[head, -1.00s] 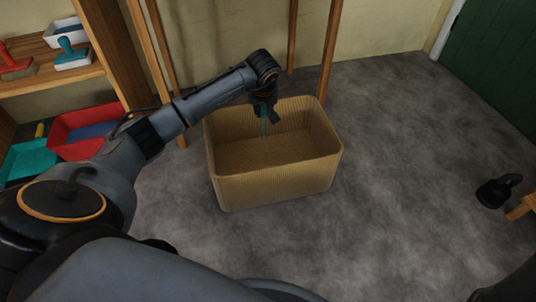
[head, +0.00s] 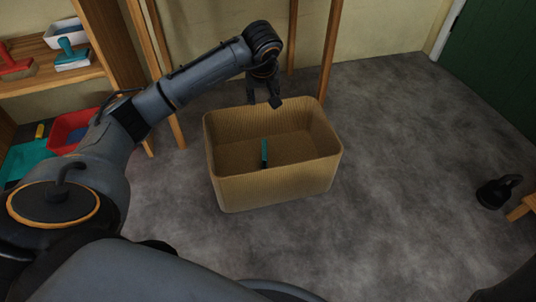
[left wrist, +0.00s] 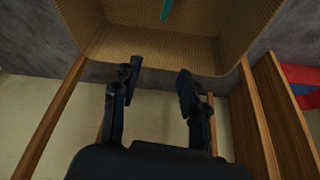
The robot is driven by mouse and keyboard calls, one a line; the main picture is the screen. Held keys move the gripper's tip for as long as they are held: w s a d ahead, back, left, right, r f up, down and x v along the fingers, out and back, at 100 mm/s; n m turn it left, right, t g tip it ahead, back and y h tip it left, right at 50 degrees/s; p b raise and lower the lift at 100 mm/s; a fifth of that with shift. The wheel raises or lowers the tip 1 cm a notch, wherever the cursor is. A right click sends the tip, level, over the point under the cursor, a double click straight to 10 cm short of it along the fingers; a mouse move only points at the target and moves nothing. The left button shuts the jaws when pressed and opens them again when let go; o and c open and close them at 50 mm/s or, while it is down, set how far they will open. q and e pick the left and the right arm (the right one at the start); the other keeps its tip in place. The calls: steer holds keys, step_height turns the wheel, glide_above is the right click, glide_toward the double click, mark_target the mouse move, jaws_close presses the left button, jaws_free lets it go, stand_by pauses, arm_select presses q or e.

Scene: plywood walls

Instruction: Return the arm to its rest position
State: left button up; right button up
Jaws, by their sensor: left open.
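My left gripper (head: 264,97) is open and empty above the back rim of a tan woven basket (head: 275,188) in the head view. In the left wrist view its two fingers (left wrist: 158,88) stand apart with nothing between them. A teal object (head: 264,153) is inside the basket, apart from the gripper. It also shows in the left wrist view (left wrist: 166,9) at the top edge, inside the basket (left wrist: 160,62). My right gripper is not clearly visible.
Wooden posts (head: 331,50) stand behind the basket. A wooden shelf (head: 60,70) with trays and brushes is at the left, above a red bin (head: 70,128) and a teal dustpan-like item (head: 25,160). A black object (head: 497,190) lies at the right.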

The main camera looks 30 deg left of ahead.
arm_select(q)
steer(key=shift+v, duration=1.6)
steer(key=shift+f, duration=0.1)
